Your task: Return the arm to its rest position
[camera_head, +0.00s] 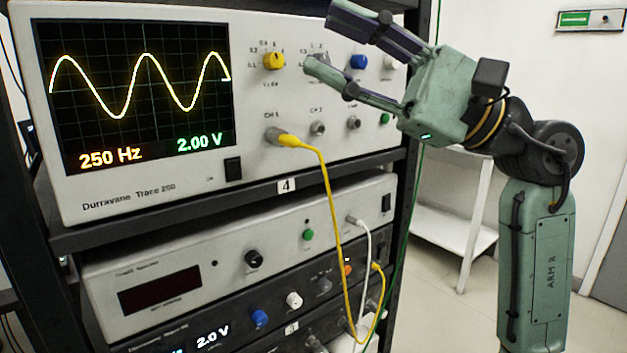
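My gripper (322,42) is at the upper right part of the oscilloscope (255,185), in front of its knobs. Its two fingers are spread apart with nothing between them, so it is open and empty. The fingers point left, and the lower fingertip is close to a grey knob; I cannot tell whether it touches. My arm (537,250) rises at the right of the picture and bends left at the wrist. The oscilloscope screen (135,90) shows a yellow sine wave, "250 Hz" and "2.00 V".
A yellow cable (327,190) runs from the oscilloscope down to a lower unit. A white cable (368,250) hangs beside it. A black rack (400,225) holds the instruments. A white shelf stand (455,230) is behind my arm. Open floor shows at right.

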